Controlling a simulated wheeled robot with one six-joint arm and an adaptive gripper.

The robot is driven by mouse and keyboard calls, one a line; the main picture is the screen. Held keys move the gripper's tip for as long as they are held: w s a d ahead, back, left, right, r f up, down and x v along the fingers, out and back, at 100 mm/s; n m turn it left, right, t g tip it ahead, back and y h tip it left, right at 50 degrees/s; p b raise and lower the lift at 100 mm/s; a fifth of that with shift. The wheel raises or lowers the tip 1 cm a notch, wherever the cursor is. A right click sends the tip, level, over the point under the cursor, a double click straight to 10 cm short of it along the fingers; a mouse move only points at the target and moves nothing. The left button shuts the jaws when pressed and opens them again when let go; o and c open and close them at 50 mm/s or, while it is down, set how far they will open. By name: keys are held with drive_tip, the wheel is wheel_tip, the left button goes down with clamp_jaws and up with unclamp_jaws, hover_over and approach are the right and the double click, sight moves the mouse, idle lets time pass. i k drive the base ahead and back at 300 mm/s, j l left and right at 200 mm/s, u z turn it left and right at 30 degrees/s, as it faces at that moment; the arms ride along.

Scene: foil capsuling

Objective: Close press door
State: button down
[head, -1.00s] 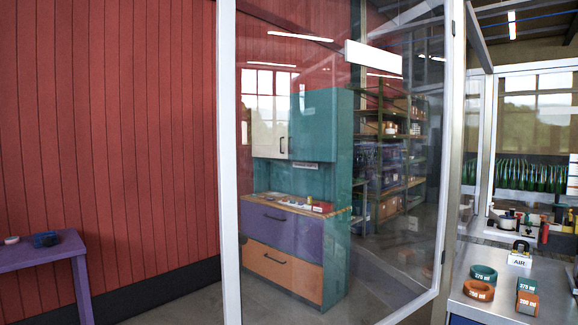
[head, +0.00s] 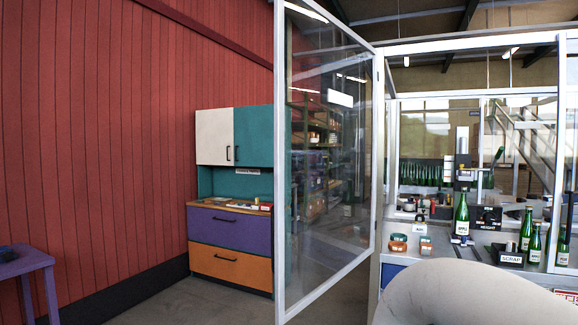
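The press door (head: 330,190) is a large glass panel in a pale metal frame. It stands swung open, hinged on its right side at the press enclosure's post, with its free edge (head: 279,170) toward me. The press enclosure opening (head: 440,120) lies to its right, with a press head (head: 462,165) above a green bottle (head: 461,215) inside. A large pale rounded shape at the bottom right is probably a link of my own arm. My gripper is not in view.
A cabinet with purple (head: 228,226) and orange drawers stands beyond the door at left. A purple table (head: 30,264) is at the left edge. Grey floor is open left of the door.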

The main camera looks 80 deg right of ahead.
sight(277, 211)
drive_tip(key=i+j+u, duration=0.15)
drive_tip(key=i, duration=0.2)
drive_tip(key=i+j+u, duration=0.15)
drive_tip(key=i, duration=0.15)
drive_tip(key=i+z, duration=0.2)
drive_tip(key=z, duration=0.15)
drive_tip(key=i+z, duration=0.15)
drive_tip(key=z, duration=0.2)
drive_tip(key=i+j+z, duration=0.1)
drive_tip(key=z, duration=0.2)
drive_tip(key=i+z, duration=0.15)
drive_tip(key=z, duration=0.25)
drive_tip(key=i+l+z, duration=0.1)
drive_tip(key=z, duration=0.3)
drive_tip(key=i+z, duration=0.2)
drive_tip(key=z, duration=0.2)
drive_tip(key=i+j+z, duration=0.15)
drive_tip(key=z, duration=0.25)
drive_tip(key=i+j+z, duration=0.1)
drive_tip(key=z, duration=0.3)
drive_tip(key=i+j+z, duration=0.15)
drive_tip(key=i+z, duration=0.3)
drive_tip(key=i+j+z, duration=0.2)
drive_tip(key=z, duration=0.25)
